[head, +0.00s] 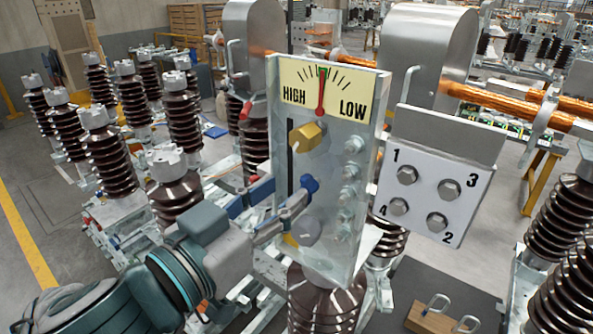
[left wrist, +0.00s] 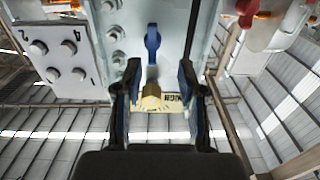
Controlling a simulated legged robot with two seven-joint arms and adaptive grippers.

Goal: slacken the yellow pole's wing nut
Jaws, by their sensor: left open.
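A yellow wing nut (head: 308,135) sits on the clear upright panel (head: 325,205), under a yellow HIGH/LOW dial (head: 322,92) with a red pointer near its middle. My left gripper (head: 283,190) is open in front of the panel, left of and below the yellow wing nut. In the left wrist view, which is upside down, the yellow wing nut (left wrist: 152,97) shows between the two spread fingers (left wrist: 160,78). I cannot tell whether they touch it. A blue wing nut (left wrist: 152,42) shows just beyond the fingertips. My right gripper is not in view.
A white plate with four numbered bolts (head: 427,190) stands right of the panel. Several bolts line the panel's right side. Brown ribbed insulators (head: 105,155) crowd the left. A wooden block with metal loops (head: 432,318) lies at the lower right.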

